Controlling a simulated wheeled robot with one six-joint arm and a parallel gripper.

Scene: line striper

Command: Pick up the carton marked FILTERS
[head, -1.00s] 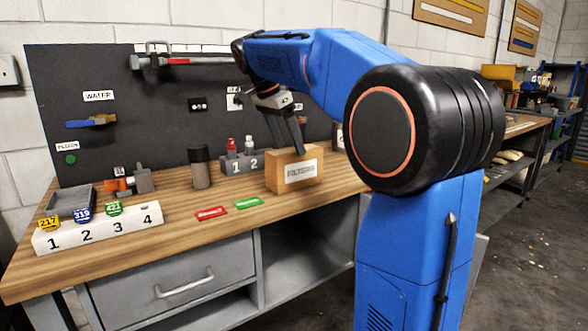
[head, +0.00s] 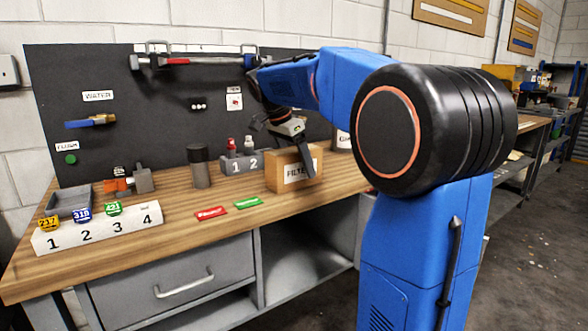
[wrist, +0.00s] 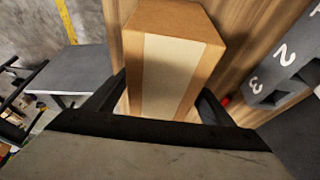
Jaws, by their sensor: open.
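The carton marked FILTERS (head: 283,181) is a brown cardboard box standing upright on the wooden workbench (head: 190,225). Its white label faces the front and is partly covered by a finger of my gripper (head: 292,153). My gripper points down over the carton, with one finger in front of it. In the wrist view the carton (wrist: 172,70) lies between the two dark, spread fingers of my gripper (wrist: 165,100), with a pale tape strip along its top. The gripper is open, and I cannot tell whether either finger touches the carton.
A grey numbered holder with bottles (head: 240,161) stands just left of the carton, and a dark cylinder (head: 200,166) further left. Red (head: 211,213) and green (head: 248,203) tags lie in front. A white numbered block (head: 98,229) is at the left. A black pegboard (head: 150,100) stands behind.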

